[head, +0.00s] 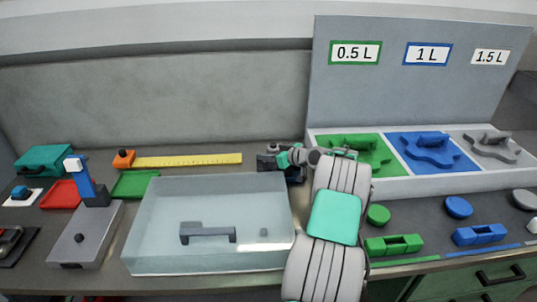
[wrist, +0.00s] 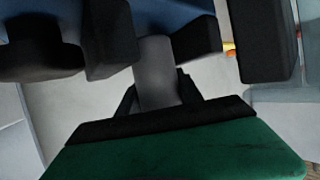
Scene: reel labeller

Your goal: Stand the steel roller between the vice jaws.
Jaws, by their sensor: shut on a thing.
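The steel roller (wrist: 157,75) is a plain grey cylinder, seen in the wrist view. My gripper (wrist: 157,95) is shut on it, with a dark finger on either side. The vice (wrist: 180,15) has a blue body with black jaw blocks. The roller's far end appears in the gap between two black blocks; I cannot tell whether it touches them or the vice floor. In the head view my gripper (head: 290,156) is at the dark vice (head: 267,162), behind the clear box. My arm hides part of the vice there, and the roller cannot be made out.
A clear box (head: 150,235) with a grey handle stands left of my arm. A yellow ruler (head: 190,160) and green tray (head: 133,184) lie behind it. A compartment rack (head: 400,185) with green, blue and grey parts stands close on the right. Green block (head: 393,245) lies in front.

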